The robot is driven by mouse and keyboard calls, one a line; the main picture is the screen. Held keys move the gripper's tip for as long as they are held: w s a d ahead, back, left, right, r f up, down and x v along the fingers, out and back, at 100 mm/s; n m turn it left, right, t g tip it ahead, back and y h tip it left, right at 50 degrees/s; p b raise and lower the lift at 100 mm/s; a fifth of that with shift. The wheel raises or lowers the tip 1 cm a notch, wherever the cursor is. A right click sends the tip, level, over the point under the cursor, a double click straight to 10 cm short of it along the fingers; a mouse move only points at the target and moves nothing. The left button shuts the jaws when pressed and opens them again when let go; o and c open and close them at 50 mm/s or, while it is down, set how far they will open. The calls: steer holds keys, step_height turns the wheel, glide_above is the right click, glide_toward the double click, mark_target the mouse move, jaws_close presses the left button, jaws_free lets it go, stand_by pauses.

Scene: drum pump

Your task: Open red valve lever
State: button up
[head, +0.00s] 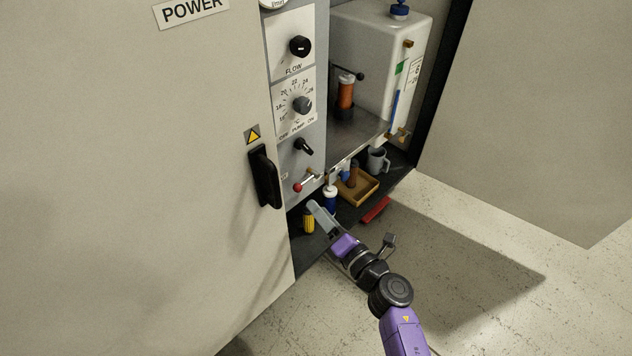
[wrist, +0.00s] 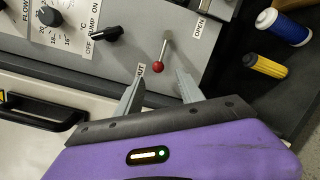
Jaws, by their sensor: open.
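The red valve lever shows in the head view as a short metal rod with a red ball end (head: 298,187), low on the grey control panel. In the wrist view its red ball (wrist: 158,67) lies beside a partly hidden label ending in "UT", and an "OPEN" label (wrist: 200,24) is off to the right. My gripper (wrist: 161,74) is open, with one finger on either side of the ball in the picture. The gap in depth is hard to judge. In the head view my gripper (head: 312,205) is just below and right of the ball, holding nothing.
The black door handle (head: 265,177) sticks out left of the lever. The black pump knob (head: 304,146) is above it.

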mark_target(301, 189)
steer(key=b+x, duration=0.3)
steer(key=x, duration=0.4)
steer(key=shift+w+a+n, duration=0.2)
steer(key=shift+a+n, duration=0.15)
steer(key=shift+n, duration=0.05)
steer(key=shift+r, duration=0.15)
jaws_close()
steer(key=shift+r, duration=0.2)
stand_by(0.9)
